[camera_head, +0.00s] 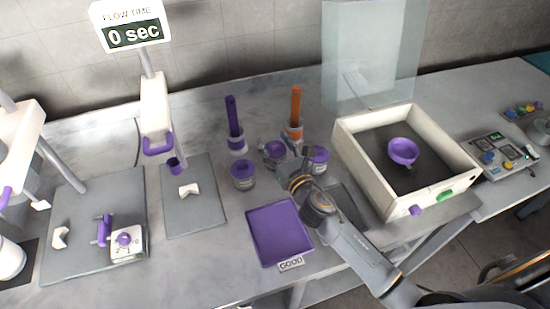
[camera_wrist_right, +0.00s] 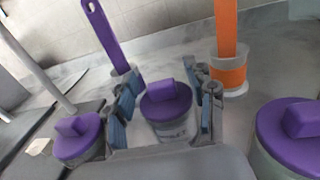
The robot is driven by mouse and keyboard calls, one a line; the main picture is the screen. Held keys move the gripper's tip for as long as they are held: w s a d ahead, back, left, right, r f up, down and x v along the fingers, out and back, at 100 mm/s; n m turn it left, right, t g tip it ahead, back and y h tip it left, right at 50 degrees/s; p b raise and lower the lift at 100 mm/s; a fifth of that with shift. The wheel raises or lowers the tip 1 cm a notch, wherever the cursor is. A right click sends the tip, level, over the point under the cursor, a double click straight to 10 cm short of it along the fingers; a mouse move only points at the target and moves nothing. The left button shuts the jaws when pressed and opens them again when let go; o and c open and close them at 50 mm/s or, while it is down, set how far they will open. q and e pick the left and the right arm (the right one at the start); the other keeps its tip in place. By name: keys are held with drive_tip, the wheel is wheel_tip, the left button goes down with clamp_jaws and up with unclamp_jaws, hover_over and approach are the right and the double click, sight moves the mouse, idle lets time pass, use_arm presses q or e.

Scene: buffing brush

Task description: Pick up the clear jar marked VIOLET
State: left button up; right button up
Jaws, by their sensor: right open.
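Three clear jars with purple lids stand on the grey counter: a left jar (camera_head: 243,176), a middle jar (camera_head: 275,151) and a right jar (camera_head: 318,157). Their labels are too small or blurred to read, so I cannot tell which is marked VIOLET. My right gripper (camera_wrist_right: 166,100) is open, with one finger on each side of the middle jar (camera_wrist_right: 167,107) in the right wrist view. Whether the fingers touch it is unclear. The left jar (camera_wrist_right: 79,138) and right jar (camera_wrist_right: 291,138) stand outside the fingers. My left gripper is not in view.
Behind the jars stand a purple-handled tool (camera_head: 233,116) and an orange-handled tool (camera_head: 296,106) in holders. A purple tray (camera_head: 278,232) marked GOOD lies in front. A cream-walled box (camera_head: 369,172) holding a purple bowl (camera_head: 402,151) stands right of the arm.

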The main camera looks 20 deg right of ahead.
clamp_jaws()
idle(0.3)
